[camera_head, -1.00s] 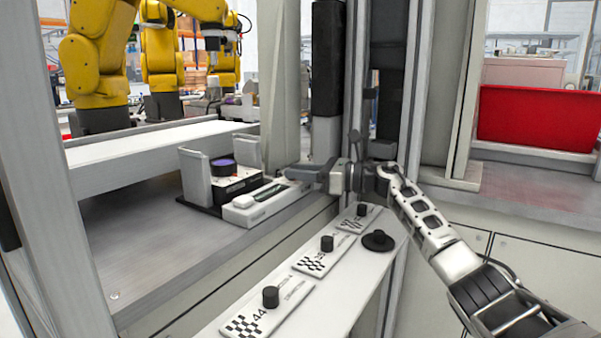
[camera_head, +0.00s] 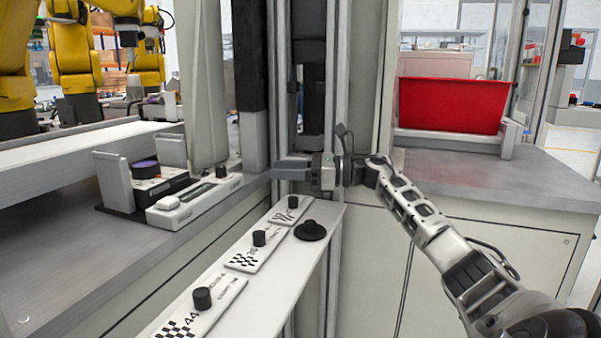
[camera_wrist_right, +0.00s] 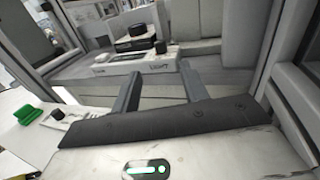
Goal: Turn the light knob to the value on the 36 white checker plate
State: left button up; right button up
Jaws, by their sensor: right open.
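My right gripper (camera_head: 290,168) is open and empty beside the window post, above the far end of the white ledge. Its two dark fingers also show in the right wrist view (camera_wrist_right: 162,84). A white box with a small display (camera_head: 178,212) carries a small black knob (camera_head: 221,171) at its far end; it also shows beyond my fingers in the right wrist view (camera_wrist_right: 112,68). White checker plates with black knobs line the ledge: the nearest plate (camera_head: 215,296) reads 44. The middle plate (camera_head: 243,262) has a blurred number. The far plate (camera_head: 284,214) has a slanted pattern. My left gripper is out of view.
A dark device with a purple top (camera_head: 146,170) sits behind the white box. Metal posts stand close to my gripper. A red bin (camera_head: 453,104) is on the right counter.

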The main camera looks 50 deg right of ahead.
jog(key=shift+v, duration=1.7)
